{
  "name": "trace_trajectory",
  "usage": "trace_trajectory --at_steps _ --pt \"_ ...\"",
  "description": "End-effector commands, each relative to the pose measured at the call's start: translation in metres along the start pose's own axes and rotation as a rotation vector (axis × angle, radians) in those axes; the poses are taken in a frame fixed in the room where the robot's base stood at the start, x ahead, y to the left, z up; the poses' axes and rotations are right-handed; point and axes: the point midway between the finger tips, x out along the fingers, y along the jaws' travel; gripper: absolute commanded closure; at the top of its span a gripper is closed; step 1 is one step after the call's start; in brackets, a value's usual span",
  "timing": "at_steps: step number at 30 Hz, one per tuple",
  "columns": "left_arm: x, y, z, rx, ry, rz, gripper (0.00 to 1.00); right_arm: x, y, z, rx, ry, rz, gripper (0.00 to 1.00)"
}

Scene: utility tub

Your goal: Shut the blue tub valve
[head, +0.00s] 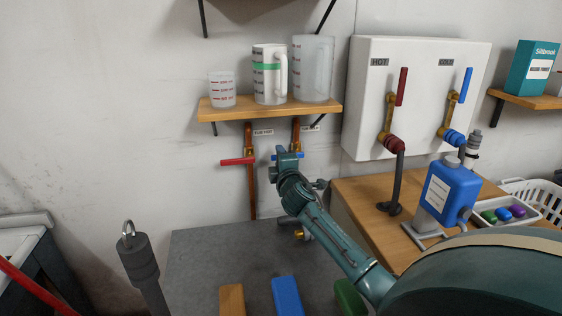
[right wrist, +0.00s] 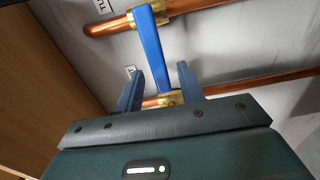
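The blue tub valve handle (right wrist: 153,45) is a flat lever on a brass body on the upper copper pipe in the right wrist view. It lies crosswise to that pipe, its free end reaching toward the second pipe. My right gripper (right wrist: 160,90) is open, with one finger on each side of the lever's free end; I cannot tell whether either touches it. In the head view my right gripper (head: 287,156) is at the pipes below the shelf and hides most of the blue lever. My left gripper is not in view.
A red lever (head: 238,161) sits crosswise on the left pipe. A wooden shelf (head: 270,108) with measuring jugs hangs just above. A white panel (head: 415,95) with red and blue levers is at right, above a counter holding a blue bottle (head: 450,188).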

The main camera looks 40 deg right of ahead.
Motion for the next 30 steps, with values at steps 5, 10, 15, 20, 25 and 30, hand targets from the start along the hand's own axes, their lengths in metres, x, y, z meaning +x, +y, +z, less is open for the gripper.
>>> trace_trajectory --at_steps 5,10,15,20,25,30 --pt "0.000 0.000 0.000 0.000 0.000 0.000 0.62 -0.010 -0.001 0.000 -0.002 0.000 -0.001 0.62" --pt "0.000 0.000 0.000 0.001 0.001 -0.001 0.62 -0.039 -0.002 0.000 -0.002 0.002 -0.002 0.62" --pt "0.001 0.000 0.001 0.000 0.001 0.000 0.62 -0.076 -0.002 0.000 0.000 0.002 -0.002 0.62" --pt "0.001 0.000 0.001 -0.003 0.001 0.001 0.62 -0.106 -0.001 0.000 0.000 0.002 -0.001 0.62" --pt "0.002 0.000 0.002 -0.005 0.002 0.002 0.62 -0.126 -0.001 0.000 0.000 0.000 0.000 0.62" --pt "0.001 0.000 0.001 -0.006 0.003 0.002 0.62 -0.132 0.000 0.000 0.000 0.000 0.000 0.62"
